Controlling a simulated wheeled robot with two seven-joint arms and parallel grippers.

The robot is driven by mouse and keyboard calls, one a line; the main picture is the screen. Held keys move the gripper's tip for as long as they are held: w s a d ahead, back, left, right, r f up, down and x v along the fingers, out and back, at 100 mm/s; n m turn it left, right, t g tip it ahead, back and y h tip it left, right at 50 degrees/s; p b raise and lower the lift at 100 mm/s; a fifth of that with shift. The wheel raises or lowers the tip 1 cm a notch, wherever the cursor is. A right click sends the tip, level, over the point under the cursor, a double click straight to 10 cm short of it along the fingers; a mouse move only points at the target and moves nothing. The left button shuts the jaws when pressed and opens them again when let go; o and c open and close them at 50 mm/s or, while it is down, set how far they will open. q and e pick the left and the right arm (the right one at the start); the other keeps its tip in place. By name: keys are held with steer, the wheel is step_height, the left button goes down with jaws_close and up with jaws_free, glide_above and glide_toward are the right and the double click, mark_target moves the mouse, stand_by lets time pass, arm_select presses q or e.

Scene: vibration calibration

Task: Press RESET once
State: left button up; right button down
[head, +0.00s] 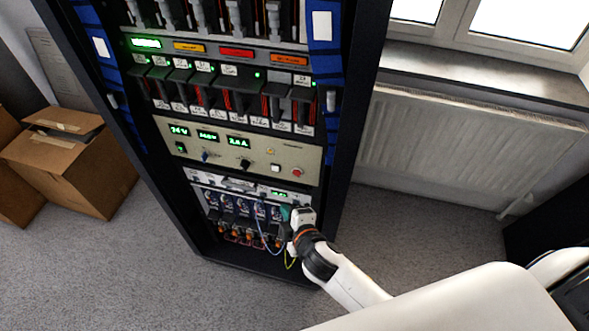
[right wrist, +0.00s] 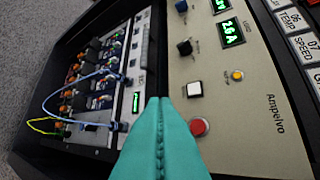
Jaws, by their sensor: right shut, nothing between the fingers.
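The beige panel (head: 225,147) in the rack has green number displays, knobs and buttons. Its white square button (head: 275,168) and red round button (head: 297,172) are at the lower right. In the right wrist view the white button (right wrist: 194,89) and red button (right wrist: 200,127) lie just right of my right gripper's teal fingertips (right wrist: 160,101). I cannot read a RESET label on any button. My right gripper (head: 297,214) is shut and empty, in front of the lower silver module (head: 207,180). Whether it touches anything is unclear. My left gripper is out of view.
Blue and yellow cables (right wrist: 58,104) loop out from the lower module near my right gripper. The dark rack frame (head: 345,120) stands to the right of the panels. Cardboard boxes (head: 80,170) sit at left, a radiator (head: 450,140) at right.

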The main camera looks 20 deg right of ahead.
glide_toward(293, 174)
steer(key=w+a+f, duration=0.2)
steer(key=w+f, duration=0.1)
steer(key=shift+w+d, duration=0.2)
steer(key=shift+w, duration=0.55)
stand_by(1.6)
steer(key=shift+w+d, duration=0.25)
steer(key=shift+w, duration=0.1)
steer(key=shift+w+d+r, duration=0.1)
steer(key=shift+w+d, duration=0.15)
steer(key=shift+w, duration=0.1)
stand_by(1.0)
steer(key=shift+s+a+p, duration=0.45)
steer(key=shift+s, duration=0.25)
